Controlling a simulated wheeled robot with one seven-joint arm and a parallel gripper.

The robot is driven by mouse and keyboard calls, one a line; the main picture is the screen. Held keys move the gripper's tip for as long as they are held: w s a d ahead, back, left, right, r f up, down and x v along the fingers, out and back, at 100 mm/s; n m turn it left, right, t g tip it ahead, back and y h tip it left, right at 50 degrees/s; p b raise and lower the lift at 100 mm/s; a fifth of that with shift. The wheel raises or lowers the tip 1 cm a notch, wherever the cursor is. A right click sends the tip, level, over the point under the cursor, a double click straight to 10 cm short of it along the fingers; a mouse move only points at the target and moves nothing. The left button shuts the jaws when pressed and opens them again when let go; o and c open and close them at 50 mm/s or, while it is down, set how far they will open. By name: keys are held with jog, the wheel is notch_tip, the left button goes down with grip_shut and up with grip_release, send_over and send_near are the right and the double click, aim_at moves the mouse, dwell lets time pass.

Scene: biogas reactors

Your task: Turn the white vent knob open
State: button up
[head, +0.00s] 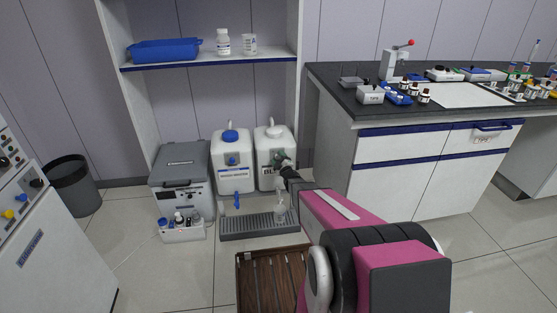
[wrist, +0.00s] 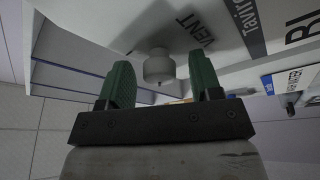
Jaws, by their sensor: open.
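The white vent knob (wrist: 159,68) is a short round knob on a white surface beside the printed word VENT in the wrist view. My gripper (wrist: 161,80) is open, with one green finger on each side of the knob in that view. I cannot tell whether the fingers touch it or how deep it sits between them. In the head view my gripper (head: 283,160) is at the upper front of the right white canister (head: 266,177), which has a partly covered label. The knob cannot be made out there, with my gripper over that area.
A similar white canister (head: 234,175) with a blue cap stands close on the left, beside a grey box (head: 181,178). A grey drip tray (head: 245,224) with a small clear vessel lies in front. A shelf (head: 205,59) is above, and a bench (head: 431,99) is at the right.

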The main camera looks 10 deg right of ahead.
jog(key=c, duration=0.9)
jog(key=shift+m, duration=0.4)
jog(key=m+t+h, duration=0.1)
jog(key=m, duration=0.3)
jog(key=shift+m+h, duration=0.3)
jog(key=shift+h, duration=0.1)
jog(key=m+h, duration=0.1)
jog(key=m, duration=0.2)
jog(key=m+t+h, duration=0.1)
jog(key=m, duration=0.2)
jog(key=shift+a+f+h, duration=0.1)
jog(key=shift+a+h, duration=0.05)
jog(key=shift+h, duration=0.15)
jog(key=m+h, duration=0.1)
jog(key=m, duration=0.2)
jog(key=m+h, duration=0.2)
jog(key=m, duration=0.1)
jog(key=shift+m, duration=0.3)
jog(key=shift+a+m+g+h, duration=0.1)
jog(key=shift+m+g+h, duration=0.35)
jog(key=shift+m, duration=1.05)
jog(key=shift+m+g+h, duration=0.25)
jog(key=shift+m+h, duration=0.4)
jog(key=shift+m, duration=0.85)
